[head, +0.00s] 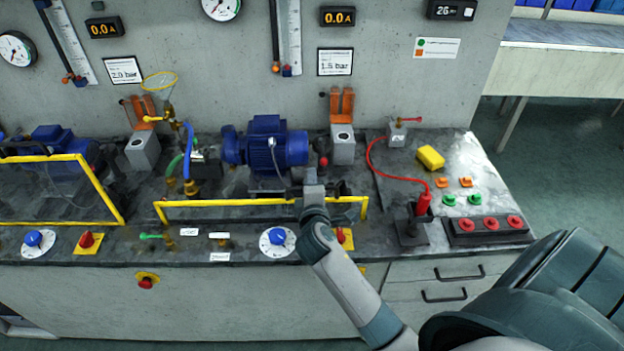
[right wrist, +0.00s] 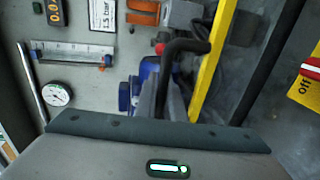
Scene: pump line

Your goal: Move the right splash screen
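The right splash screen (head: 240,203) is a yellow frame at the bench front, before the right blue pump (head: 265,148). In the head view it looks low and strongly foreshortened. My right gripper (head: 313,184) is over the right half of its top bar and hides part of it. In the right wrist view the yellow bar (right wrist: 210,65) runs upright, with a black bent handle (right wrist: 178,55) beside it, just beyond my gripper's housing. The fingertips are hidden, so I cannot tell whether they grip the handle. My left gripper is out of view.
The left splash screen (head: 102,188) stands higher at the left. A blue knob (head: 277,237) and a red knob (head: 341,236) sit before the right screen. A red cable (head: 392,177), a yellow block (head: 430,157) and a red-button box (head: 488,227) lie to the right.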

